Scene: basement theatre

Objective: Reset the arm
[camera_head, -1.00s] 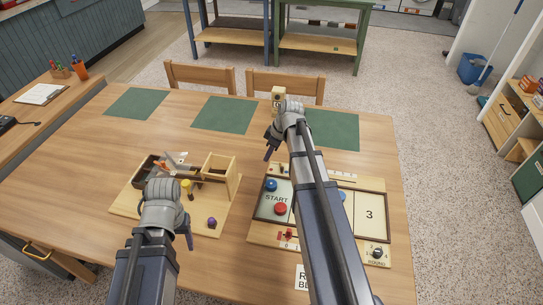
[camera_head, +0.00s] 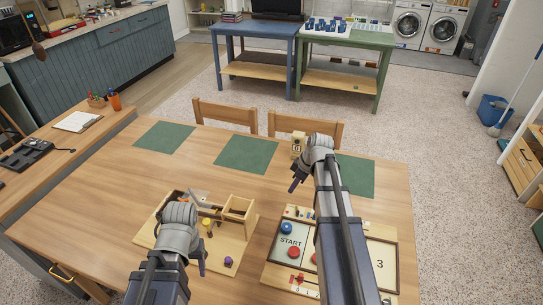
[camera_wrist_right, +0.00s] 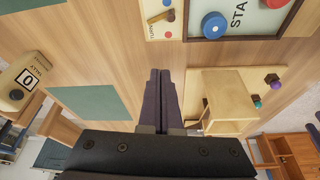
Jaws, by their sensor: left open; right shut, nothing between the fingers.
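My right arm reaches far over the wooden table (camera_head: 90,200). Its gripper (camera_head: 297,182) is in the air above the table, short of the green mats. In the right wrist view the right gripper (camera_wrist_right: 160,95) shows its two dark fingers together with nothing between them. My left arm is lower in the head view. Its gripper (camera_head: 201,262) hangs over the wooden tray with box (camera_head: 146,236), and its fingers are partly hidden by the wrist. It is open, and I see nothing held in it.
A START game board (camera_head: 290,241) lies partly under my right arm. A small counter block (camera_head: 298,146) showing 0 stands near the right gripper. Green mats (camera_head: 246,154) lie along the far edge, with two chairs (camera_head: 225,113) behind. The table's left part is clear.

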